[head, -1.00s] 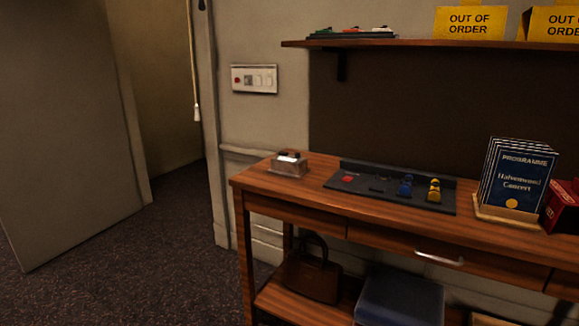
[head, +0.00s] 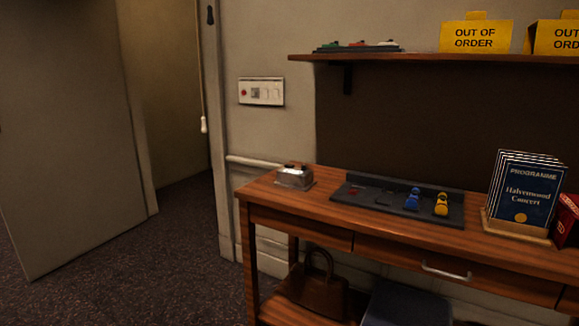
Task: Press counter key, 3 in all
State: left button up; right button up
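A small silver metal device (head: 295,178) stands on the left end of the wooden desk (head: 270,196). It looks like a counter, but its key is too small to make out clearly. Neither of my grippers shows in the head view.
A white wall plate (head: 261,92) with a red button is above the desk's left end. A shelf (head: 430,58) holds yellow out-of-order signs (head: 475,37). Programmes (head: 525,187) stand at the right. A brown bag (head: 318,287) sits below. Carpet (head: 170,255) is open at left.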

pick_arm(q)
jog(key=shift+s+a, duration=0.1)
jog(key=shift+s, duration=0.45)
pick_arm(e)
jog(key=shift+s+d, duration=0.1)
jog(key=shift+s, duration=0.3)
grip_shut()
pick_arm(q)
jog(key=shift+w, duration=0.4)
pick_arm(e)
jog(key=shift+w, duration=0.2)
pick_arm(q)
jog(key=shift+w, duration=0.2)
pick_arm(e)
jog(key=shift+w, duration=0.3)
